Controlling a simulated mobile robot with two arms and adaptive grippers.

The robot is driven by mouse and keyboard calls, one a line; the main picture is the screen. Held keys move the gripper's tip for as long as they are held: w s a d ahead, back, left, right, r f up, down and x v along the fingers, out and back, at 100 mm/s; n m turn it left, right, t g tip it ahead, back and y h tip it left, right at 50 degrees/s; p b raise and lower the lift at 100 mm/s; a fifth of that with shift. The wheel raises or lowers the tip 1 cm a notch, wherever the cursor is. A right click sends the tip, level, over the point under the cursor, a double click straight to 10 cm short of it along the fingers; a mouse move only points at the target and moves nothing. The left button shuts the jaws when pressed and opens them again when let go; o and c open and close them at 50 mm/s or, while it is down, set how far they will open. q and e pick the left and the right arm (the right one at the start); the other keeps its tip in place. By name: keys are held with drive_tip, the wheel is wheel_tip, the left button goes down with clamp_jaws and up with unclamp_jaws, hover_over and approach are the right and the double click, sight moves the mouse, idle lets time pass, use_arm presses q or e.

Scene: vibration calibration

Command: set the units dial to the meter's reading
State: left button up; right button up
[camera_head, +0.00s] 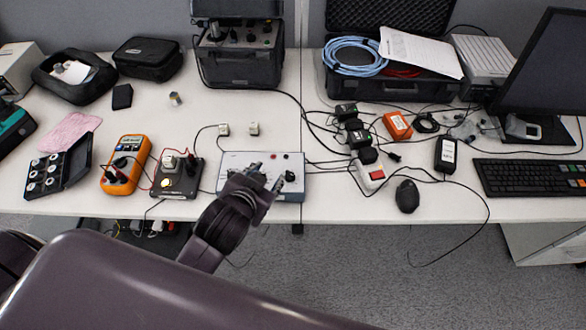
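An orange handheld meter (125,166) lies on the left part of the table, its grey display at the top; the reading is too small to make out. A dark box with light knobs on top (178,176) stands right of it. A flat white instrument box (292,186) with small red spots on its top lies further right. My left gripper (273,174) is over this white box, fingertips apart and nothing seen between them. It hides part of the box's top and front. I cannot tell which knob is the units dial. My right gripper is not in view.
A tray of round weights (45,176) is left of the meter. Two small pale blocks stand behind the white box. Cables, a white power strip (371,180), a black mouse (407,196) and a keyboard (529,178) lie to the right. The table between the cloth and black case is mostly clear.

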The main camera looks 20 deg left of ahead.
use_arm(q)
drive_tip(key=w+d+r+m+t+h, duration=0.2)
drive_tip(key=w+d+r+m+t, duration=0.15)
drive_tip(key=r, duration=0.45)
drive_tip(key=w+d+r+m+t+h, duration=0.2)
drive_tip(key=w+d+r+t, duration=0.15)
drive_tip(key=r, duration=0.45)
drive_tip(key=w+d+r+m+t+h, duration=0.25)
drive_tip(key=d+r, duration=0.25)
drive_tip(key=r, duration=0.3)
drive_tip(key=s+d+r+m+g+h, duration=0.2)
drive_tip(key=d+r+m+h, duration=0.4)
drive_tip(key=d+m+h, duration=0.25)
drive_tip(key=s+d+f+m+g+h, duration=0.2)
drive_tip(key=s+d+m+g+h, duration=0.45)
drive_tip(key=d+m+g, duration=0.6)
drive_tip(key=m+g+y, duration=0.6)
drive_tip(key=m+y, duration=0.3)
drive_tip(key=y, duration=1.2)
hover_over(290, 173)
wheel_tip(290, 173, down, 24)
drive_tip(key=shift+a+r, duration=0.1)
wheel_tip(290, 173, down, 8)
drive_tip(key=shift+r+p, duration=0.2)
drive_tip(key=shift+p, duration=0.45)
drive_tip(key=shift+c, duration=0.5)
clamp_jaws()
